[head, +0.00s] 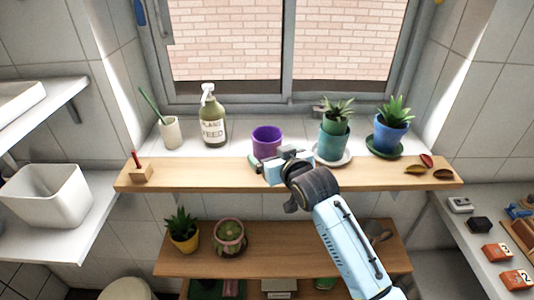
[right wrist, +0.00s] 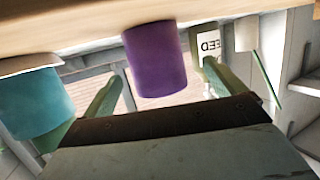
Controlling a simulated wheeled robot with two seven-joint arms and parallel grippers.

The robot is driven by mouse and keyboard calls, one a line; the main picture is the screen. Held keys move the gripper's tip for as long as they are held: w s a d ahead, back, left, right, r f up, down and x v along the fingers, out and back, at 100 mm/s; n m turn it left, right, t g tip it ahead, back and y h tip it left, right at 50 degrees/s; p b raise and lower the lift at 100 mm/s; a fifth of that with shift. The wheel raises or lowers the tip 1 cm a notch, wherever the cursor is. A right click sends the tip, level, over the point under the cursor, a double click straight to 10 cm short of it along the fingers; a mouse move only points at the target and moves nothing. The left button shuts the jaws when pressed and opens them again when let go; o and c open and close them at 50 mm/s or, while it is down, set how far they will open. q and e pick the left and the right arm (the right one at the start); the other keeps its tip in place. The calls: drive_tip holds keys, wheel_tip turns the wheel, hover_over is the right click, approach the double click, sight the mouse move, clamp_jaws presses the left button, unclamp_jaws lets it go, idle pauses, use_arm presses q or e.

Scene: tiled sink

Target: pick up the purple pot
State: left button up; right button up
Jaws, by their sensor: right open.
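The purple pot (head: 266,141) stands upright and empty on the window ledge, just behind the wooden shelf board, and it also shows in the right wrist view (right wrist: 157,60), where the picture is upside down. My right gripper (head: 273,156) is open, low in front of the pot and over the wooden board. In the right wrist view its two fingers (right wrist: 161,72) point toward the pot, one to each side. The pot lies between their lines, and I cannot tell whether they touch it. My left gripper is not in view.
A teal pot (head: 333,146) on a saucer and a blue pot (head: 391,136) stand to the right. A spray bottle (head: 212,121) and a cup (head: 171,132) stand to the left. The wooden board (head: 200,177) is mostly clear, with a small block (head: 141,174) at its left.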

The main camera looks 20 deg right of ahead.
drive_tip(key=shift+d+r+x, duration=0.1)
drive_tip(key=shift+x, duration=0.9)
drive_tip(key=shift+d+r+x, duration=0.15)
drive_tip(key=shift+x, duration=0.85)
drive_tip(key=shift+d+r+x, duration=0.1)
drive_tip(key=shift+x, duration=0.9)
drive_tip(key=shift+w, duration=0.15)
drive_tip(key=c, duration=1.1)
